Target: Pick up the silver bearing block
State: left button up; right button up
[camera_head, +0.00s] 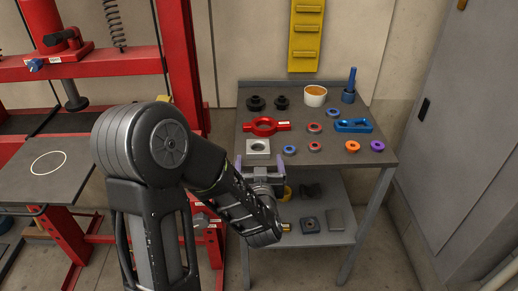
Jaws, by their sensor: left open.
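The silver bearing block (258,146) is a square light-grey piece with a round hole, lying flat on the dark table top (330,182) near its left front part. My left gripper (259,162) is just in front of the block, with its two purple-tipped fingers spread to the left and right. The fingers look close to the block's near side; whether they touch it I cannot tell. Nothing shows between them except the block's near edge. My right gripper is not in view.
A red ring tool (264,126) lies just behind the block. Small coloured rings, a blue clamp (353,125), a white cup (315,96) and black parts (256,103) share the table. A red press frame (180,60) stands left; a grey cabinet (465,130) stands right.

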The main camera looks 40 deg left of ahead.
aim_at(258, 148)
pick_arm(q)
jog(key=shift+x, duration=1.3)
jog(key=shift+p+x, duration=0.45)
jog(key=shift+x, duration=2.15)
jog(key=shift+a+r, duration=0.1)
jog(key=shift+r, duration=0.05)
jog(key=c, duration=1.7)
